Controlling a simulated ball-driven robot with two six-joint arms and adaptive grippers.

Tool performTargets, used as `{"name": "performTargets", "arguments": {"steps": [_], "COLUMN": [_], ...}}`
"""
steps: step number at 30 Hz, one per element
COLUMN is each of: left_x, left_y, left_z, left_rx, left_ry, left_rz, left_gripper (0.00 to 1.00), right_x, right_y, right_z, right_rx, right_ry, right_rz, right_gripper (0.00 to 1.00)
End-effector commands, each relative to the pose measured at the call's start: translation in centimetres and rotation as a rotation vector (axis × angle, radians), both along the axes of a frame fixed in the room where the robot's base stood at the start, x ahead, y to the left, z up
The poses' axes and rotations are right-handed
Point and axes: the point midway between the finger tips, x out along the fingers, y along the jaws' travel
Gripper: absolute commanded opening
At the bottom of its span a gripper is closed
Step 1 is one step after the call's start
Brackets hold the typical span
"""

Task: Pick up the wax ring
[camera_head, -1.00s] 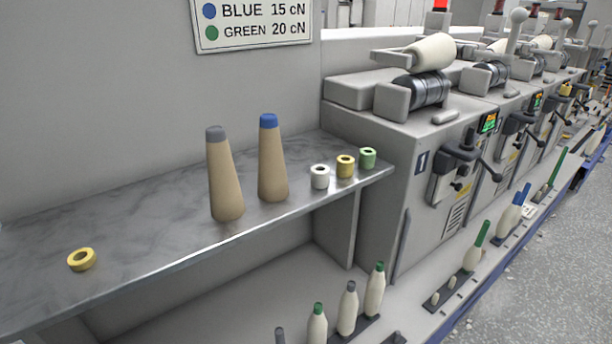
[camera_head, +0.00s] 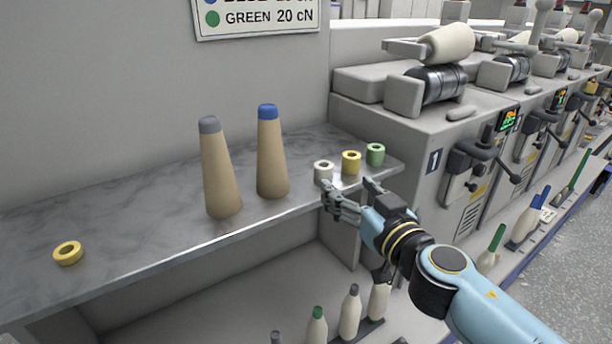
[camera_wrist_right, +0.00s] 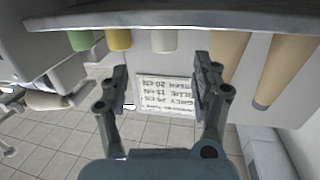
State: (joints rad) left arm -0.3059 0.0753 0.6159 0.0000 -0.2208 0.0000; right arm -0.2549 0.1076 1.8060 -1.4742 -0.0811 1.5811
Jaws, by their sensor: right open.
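A flat yellow ring (camera_head: 68,253), which looks like the wax ring, lies on the left part of the grey marbled shelf (camera_head: 130,225). It is not in the right wrist view. My right gripper (camera_head: 350,191) is open and empty at the shelf's front edge, far to the right of that ring. It is close to a white hollow cylinder (camera_head: 323,171), a yellow one (camera_head: 351,162) and a green one (camera_head: 375,154). The right wrist view, upside down, shows the open fingers (camera_wrist_right: 160,78) with nothing between them. My left gripper is not in view.
A cone with a grey tip (camera_head: 221,175) and one with a blue tip (camera_head: 270,160) stand between the yellow ring and my right gripper. A winding machine (camera_head: 395,130) stands right of the shelf. Several bobbins (camera_head: 350,315) stand below. The shelf around the ring is clear.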

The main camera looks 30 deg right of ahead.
Motion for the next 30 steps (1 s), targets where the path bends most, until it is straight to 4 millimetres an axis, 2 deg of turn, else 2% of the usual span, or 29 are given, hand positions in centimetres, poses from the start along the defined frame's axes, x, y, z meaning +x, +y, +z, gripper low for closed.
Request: {"name": "performTargets", "arguments": {"steps": [4, 9, 13, 20, 29, 30], "left_x": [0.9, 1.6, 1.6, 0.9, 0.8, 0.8], "left_y": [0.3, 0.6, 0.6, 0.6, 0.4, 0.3], "left_z": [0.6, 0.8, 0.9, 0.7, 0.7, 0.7], "left_rx": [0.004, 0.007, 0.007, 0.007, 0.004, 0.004], "left_ry": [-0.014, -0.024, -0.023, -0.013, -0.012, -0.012], "left_rz": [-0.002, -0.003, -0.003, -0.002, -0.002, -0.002], "left_gripper": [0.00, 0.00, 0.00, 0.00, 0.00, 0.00], "right_x": [2.7, 4.4, 5.7, 9.2, 9.8, 9.7], "right_y": [-0.1, -0.2, 0.0, 0.3, 0.2, 0.2], "right_z": [0.0, -0.3, -0.3, -0.6, -0.7, -0.7], "right_rx": [-0.001, 0.000, 0.001, -0.001, 0.000, 0.000], "right_ry": [0.001, 0.003, 0.003, 0.003, 0.005, 0.005], "right_rz": [-0.001, -0.001, -0.001, -0.001, -0.001, -0.001], "right_gripper": [0.65, 0.65, 0.65, 0.65, 0.65, 0.61]}}
